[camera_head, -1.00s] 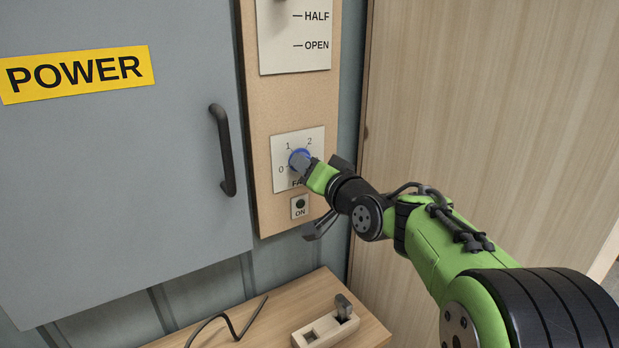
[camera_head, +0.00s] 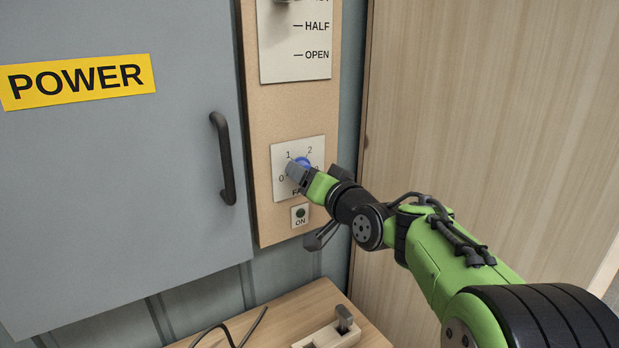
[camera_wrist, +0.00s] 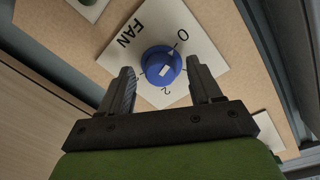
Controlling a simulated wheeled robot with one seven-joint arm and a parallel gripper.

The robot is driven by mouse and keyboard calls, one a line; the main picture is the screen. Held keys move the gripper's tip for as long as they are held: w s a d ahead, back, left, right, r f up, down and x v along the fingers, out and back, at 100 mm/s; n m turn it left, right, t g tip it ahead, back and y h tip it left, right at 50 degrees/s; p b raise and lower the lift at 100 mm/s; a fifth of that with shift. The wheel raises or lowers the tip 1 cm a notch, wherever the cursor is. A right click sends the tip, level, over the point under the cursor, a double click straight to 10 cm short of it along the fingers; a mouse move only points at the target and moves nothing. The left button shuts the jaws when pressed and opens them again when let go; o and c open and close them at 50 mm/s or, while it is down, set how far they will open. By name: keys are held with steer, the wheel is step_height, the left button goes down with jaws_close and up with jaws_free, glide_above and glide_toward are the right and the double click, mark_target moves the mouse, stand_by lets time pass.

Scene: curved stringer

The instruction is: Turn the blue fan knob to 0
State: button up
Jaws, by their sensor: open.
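The blue fan knob (camera_head: 304,161) sits on the white FAN plate (camera_head: 317,180), which has a dial of numbers around the knob. My gripper (camera_head: 294,170) is at the plate and hides part of the knob and the dial. In the wrist view the round blue knob (camera_wrist: 158,60) lies between the two open fingers (camera_wrist: 160,72), with a visible gap on each side. A short white mark shows on the knob's face; which number it points to, I cannot tell. The 0, the 2 and FAN are readable on the plate (camera_wrist: 143,80) there.
A small ON plate (camera_head: 299,215) is just below the fan plate. A HALF/OPEN plate (camera_head: 290,66) is above. A grey POWER cabinet (camera_head: 110,210) with a dark handle (camera_head: 223,158) stands left. A wooden table (camera_head: 300,307) holds a block with a switch-like lever (camera_head: 343,320).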

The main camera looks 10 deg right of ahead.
steer(key=v, duration=1.5)
steer(key=shift+s, duration=0.4)
